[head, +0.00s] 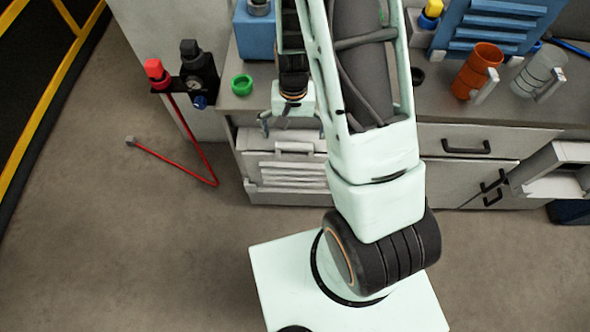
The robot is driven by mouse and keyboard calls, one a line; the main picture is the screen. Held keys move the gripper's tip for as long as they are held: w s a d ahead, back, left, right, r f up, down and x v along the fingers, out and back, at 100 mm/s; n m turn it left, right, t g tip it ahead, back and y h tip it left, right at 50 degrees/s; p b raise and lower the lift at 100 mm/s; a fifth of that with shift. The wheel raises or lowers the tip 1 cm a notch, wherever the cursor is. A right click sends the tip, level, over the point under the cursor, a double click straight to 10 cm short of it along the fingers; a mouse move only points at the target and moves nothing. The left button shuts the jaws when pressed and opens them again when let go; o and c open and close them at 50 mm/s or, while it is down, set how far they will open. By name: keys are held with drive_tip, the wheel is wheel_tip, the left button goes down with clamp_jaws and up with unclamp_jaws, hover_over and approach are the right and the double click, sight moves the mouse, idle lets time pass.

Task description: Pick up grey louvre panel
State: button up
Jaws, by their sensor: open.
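The grey louvre panel (290,174) is pale, with several slats and a handle along its top. It is at the front of the grey cabinet, below the counter edge, left of my arm. I cannot tell whether it leans on the cabinet or is set into it. My gripper (292,126) hangs above the panel near the counter's front edge, its fingers spread and empty. It appears apart from the panel, but the height between them is hard to judge. My arm hides the panel's right side. A blue louvre panel (497,27) stands at the back right.
An orange mug (476,70), a clear mug (536,74) and a green ring (242,85) stand on the counter (440,105). A blue box (254,36) is behind the gripper. A red hose (190,120) hangs at left. The floor at left is mostly clear.

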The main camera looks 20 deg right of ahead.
sight(294, 145)
drive_tip(key=shift+s+f, duration=0.2)
drive_tip(key=shift+f, duration=3.2)
drive_tip(key=c, duration=1.9)
drive_tip(key=shift+c, duration=1.4)
drive_tip(key=shift+r, duration=0.15)
